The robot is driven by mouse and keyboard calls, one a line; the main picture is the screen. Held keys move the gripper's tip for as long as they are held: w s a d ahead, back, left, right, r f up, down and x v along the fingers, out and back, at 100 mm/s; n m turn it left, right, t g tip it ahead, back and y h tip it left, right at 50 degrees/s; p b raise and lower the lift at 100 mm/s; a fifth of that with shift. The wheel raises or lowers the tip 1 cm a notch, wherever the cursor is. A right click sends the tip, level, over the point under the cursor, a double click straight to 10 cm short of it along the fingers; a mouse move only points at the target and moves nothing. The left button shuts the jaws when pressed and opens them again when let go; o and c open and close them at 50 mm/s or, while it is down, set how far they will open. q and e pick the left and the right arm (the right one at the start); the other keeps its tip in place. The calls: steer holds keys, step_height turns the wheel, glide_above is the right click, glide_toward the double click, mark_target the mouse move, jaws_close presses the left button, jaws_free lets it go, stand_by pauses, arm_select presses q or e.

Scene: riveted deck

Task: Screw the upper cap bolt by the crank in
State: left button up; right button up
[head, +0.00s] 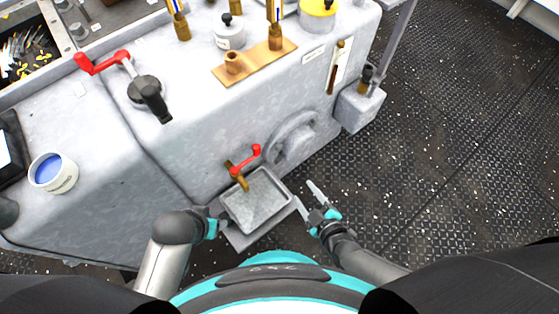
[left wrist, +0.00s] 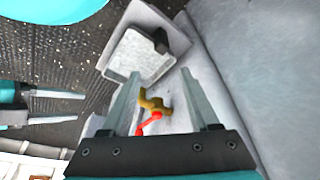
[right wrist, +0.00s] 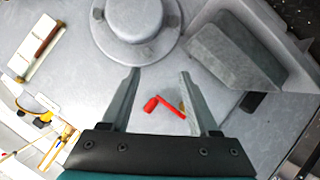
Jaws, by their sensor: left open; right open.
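A red crank (head: 103,61) with a dark hub sits on the grey housing top at upper left; I cannot make out a cap bolt beside it. A brass tap with a red cranked handle (head: 245,160) is on the housing's front face, above a grey tray (head: 286,185). My left gripper (head: 213,218) is at the tray's left side, open and empty; in the left wrist view its fingers (left wrist: 160,72) point toward the tap. My right gripper (head: 316,205) is right of the tray, open and empty; the red handle (right wrist: 160,106) appears between its fingers, apart from them.
A round grey flange (head: 292,138) is on the front face, right of the tap. A blue-filled white tub (head: 52,173), a copper plate (head: 254,64) and a yellow-topped pot (head: 317,12) are on top. A small box (head: 360,106) sticks out right. Dark riveted floor lies clear at right.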

steer(key=w+n+t+b, duration=0.2)
steer(key=w+b, duration=0.1)
arm_select(q)
steer(key=shift+w+r+t+b, duration=0.75)
steer(key=shift+r+b, duration=0.75)
steer(key=shift+r, duration=2.4)
arm_select(e)
glide_toward(280, 149)
steer(key=b+x, duration=0.1)
steer(key=x, duration=0.1)
steer(key=b+x, duration=0.2)
steer(key=shift+w+d+f, duration=0.1)
steer(key=shift+w+f, duration=0.2)
steer(key=shift+f, duration=0.1)
steer(key=shift+w+f+b, duration=0.2)
steer(key=shift+w+b, duration=0.35)
steer(key=shift+b, duration=0.05)
steer(key=shift+b+x, duration=0.55)
steer(key=shift+x, duration=0.3)
arm_select(q)
steer(key=w+d+r+t+h, duration=0.1)
steer(key=w+d+t+h, duration=0.1)
steer(key=d+t, duration=0.3)
steer(key=w+d+r+t+h, duration=0.1)
steer(key=w+d+t+h, duration=0.1)
steer(key=d+t, duration=0.4)
steer(key=shift+r+h+b, duration=0.3)
steer(key=shift+h, duration=0.6)
arm_select(e)
steer(key=shift+w+a, duration=0.4)
